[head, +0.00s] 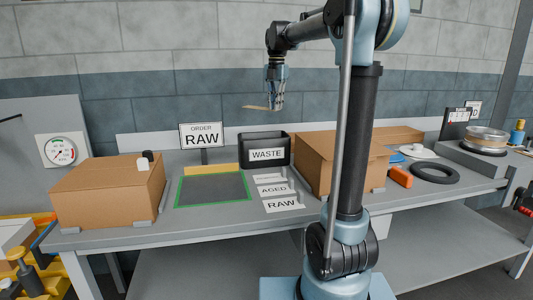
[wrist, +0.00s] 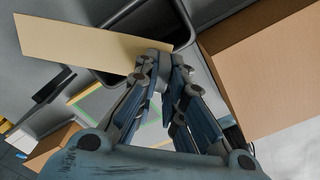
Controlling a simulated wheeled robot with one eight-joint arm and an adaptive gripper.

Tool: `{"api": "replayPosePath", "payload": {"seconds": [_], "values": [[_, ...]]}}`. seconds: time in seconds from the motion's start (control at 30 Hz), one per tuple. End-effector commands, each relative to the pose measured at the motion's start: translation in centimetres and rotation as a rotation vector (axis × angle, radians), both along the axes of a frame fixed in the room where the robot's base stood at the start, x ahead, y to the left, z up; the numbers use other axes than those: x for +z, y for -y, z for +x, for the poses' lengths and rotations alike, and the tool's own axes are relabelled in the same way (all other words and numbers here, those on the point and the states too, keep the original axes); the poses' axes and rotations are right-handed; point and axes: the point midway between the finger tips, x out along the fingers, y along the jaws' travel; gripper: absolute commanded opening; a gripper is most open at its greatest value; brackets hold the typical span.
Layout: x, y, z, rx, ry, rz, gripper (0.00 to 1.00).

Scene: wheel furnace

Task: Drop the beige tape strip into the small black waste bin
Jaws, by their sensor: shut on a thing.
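The beige tape strip (head: 259,107) is held in my gripper (head: 274,106), well above the bench and sticking out to the left. In the wrist view the strip (wrist: 80,42) extends left from the fingertips of my gripper (wrist: 163,58), which are shut on its right end. The small black waste bin (head: 264,138), labelled WASTE, stands on the bench below and slightly left of my gripper in the head view. In the wrist view the bin's dark rim (wrist: 182,22) shows behind the fingertips, and the strip hides part of the bin.
A cardboard box (head: 312,163) stands right of the bin, and another box (head: 100,197) is at the bench's left. A green-edged dark mat (head: 212,189) and AGED and RAW labels (head: 281,204) lie in front. An ORDER RAW sign (head: 201,136) stands left of the bin.

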Motion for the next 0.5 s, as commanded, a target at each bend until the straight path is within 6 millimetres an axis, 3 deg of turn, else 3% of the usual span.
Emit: {"api": "replayPosePath", "payload": {"seconds": [0.33,0.5], "values": [[-0.1,-0.2,0.0,0.003,0.000,0.000,0.00],[-1.1,-0.2,0.0,0.003,0.000,0.000,0.00]]}}
